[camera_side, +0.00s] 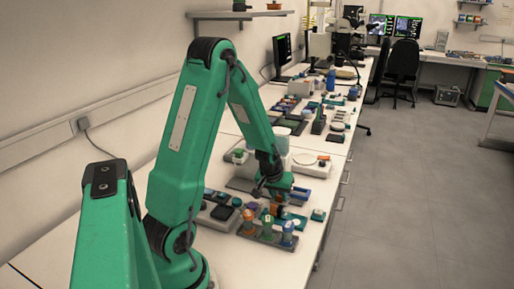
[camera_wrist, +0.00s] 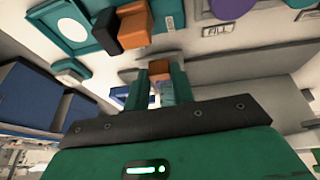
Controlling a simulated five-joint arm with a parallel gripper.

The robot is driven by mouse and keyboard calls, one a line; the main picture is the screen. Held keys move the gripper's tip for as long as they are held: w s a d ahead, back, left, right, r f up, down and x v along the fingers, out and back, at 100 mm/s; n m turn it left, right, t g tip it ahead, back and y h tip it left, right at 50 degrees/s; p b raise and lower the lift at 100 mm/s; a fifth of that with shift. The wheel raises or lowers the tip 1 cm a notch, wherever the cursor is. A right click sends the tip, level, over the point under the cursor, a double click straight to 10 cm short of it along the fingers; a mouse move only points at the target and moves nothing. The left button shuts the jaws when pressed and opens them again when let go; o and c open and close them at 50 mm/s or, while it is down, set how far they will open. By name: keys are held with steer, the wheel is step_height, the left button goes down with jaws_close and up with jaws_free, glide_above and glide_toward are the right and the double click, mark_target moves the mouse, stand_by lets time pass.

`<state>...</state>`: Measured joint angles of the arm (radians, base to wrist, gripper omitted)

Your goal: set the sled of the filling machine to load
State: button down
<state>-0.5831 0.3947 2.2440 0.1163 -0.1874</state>
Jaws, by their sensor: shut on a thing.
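In the wrist view, the two green fingers of my gripper (camera_wrist: 161,84) are closed on a small orange-brown piece (camera_wrist: 160,73). I cannot tell for sure whether this piece is the handle of the sled. A pale surface with a FILL label (camera_wrist: 217,30), likely part of the filling machine, lies beyond the fingers. A second label at the right edge is cut off and unreadable. In the side view my gripper (camera_side: 262,190) is low over the bench among small parts. The arm and the small scale hide the sled there.
In the wrist view, an orange block (camera_wrist: 135,26) and a dark block stand by a teal plate (camera_wrist: 62,22). A purple round part (camera_wrist: 232,8) is near the label. In the side view, a rack with coloured pieces (camera_side: 267,234) stands close in front. The aisle at right is clear.

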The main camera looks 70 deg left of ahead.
steer(key=c, duration=1.2)
jaws_free()
steer(key=v, duration=0.7)
steer(key=shift+s+r, duration=0.2)
steer(key=shift+r, duration=0.15)
steer(key=shift+d, duration=0.1)
